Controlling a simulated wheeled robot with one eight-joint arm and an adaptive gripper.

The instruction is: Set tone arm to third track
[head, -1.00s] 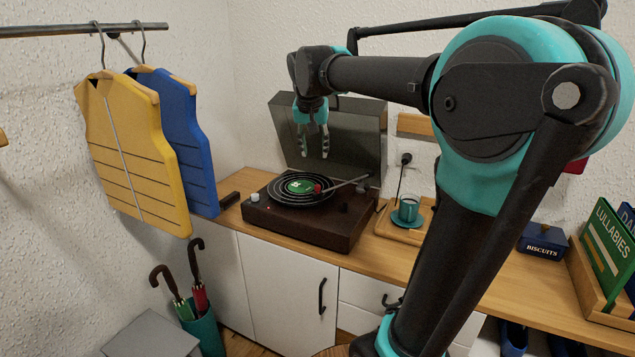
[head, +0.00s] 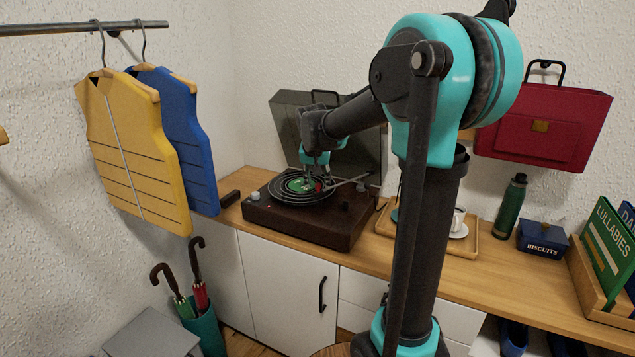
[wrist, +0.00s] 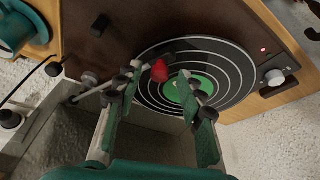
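The turntable (head: 300,226) is a dark brown box on the counter with its lid raised behind. A black record with white rings (head: 283,198) and a green label (wrist: 185,90) lies on it. The tone arm (head: 346,184) is a thin silver rod reaching from the right rear, with a red head (wrist: 159,70) over the inner part of the record near the label. My gripper (head: 314,171) points down just above the record. In the wrist view its fingers (wrist: 163,80) are apart, with the red head showing between them. I cannot tell whether a finger touches it.
The raised lid (head: 345,130) stands close behind my gripper. A tray (head: 470,248) with a white cup (head: 458,218) is to the right, partly hidden by my arm. A green bottle (head: 511,205) and a biscuits box (head: 543,238) stand further right. Vests (head: 130,150) hang at left.

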